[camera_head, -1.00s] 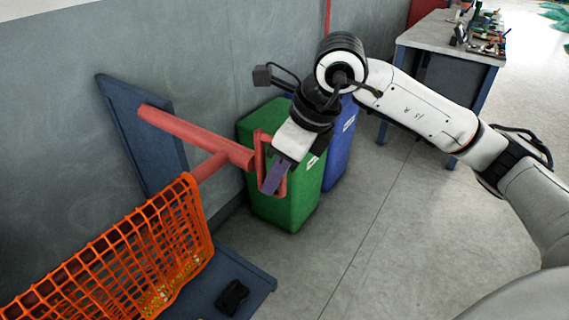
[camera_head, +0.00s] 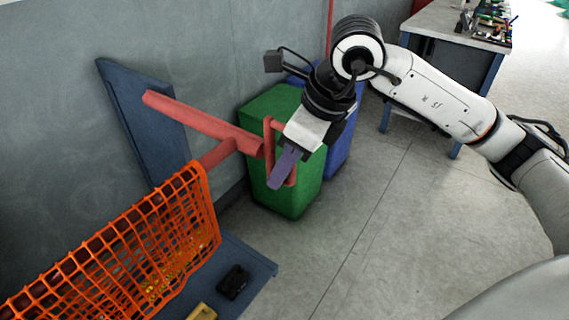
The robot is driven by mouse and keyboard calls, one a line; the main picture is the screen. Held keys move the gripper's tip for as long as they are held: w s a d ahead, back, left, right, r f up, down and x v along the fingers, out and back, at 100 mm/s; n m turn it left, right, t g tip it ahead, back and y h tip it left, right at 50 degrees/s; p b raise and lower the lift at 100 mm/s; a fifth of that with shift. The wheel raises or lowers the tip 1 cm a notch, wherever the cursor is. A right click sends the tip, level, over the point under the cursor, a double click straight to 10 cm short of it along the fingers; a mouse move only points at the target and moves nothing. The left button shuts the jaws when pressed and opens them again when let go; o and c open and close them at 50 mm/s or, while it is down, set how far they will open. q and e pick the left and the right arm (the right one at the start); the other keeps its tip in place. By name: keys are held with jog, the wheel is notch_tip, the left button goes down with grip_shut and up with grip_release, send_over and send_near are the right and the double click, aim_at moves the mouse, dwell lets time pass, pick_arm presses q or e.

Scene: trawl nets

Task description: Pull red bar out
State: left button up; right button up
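The red bar (camera_head: 200,120) sticks out from a dark blue upright panel (camera_head: 140,125) at the left, and a short red arm branches from it toward the orange net. At its right end is a red loop handle (camera_head: 268,135). My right gripper (camera_head: 281,172) comes in from the upper right and points down at this handle. Its purple-grey fingers overlap the handle's right side and look shut on it; the far finger is mostly hidden. My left gripper is not in view.
An orange net (camera_head: 130,245) hangs at the lower left over a blue base (camera_head: 255,265) bearing a black object (camera_head: 234,281). Green (camera_head: 290,200) and blue (camera_head: 342,150) bins stand close behind the handle. A workbench (camera_head: 450,35) is at the back right. The floor (camera_head: 400,230) is clear.

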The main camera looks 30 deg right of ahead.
jog(key=v, duration=1)
jog(key=shift+r, duration=0.15)
dwell(0.4)
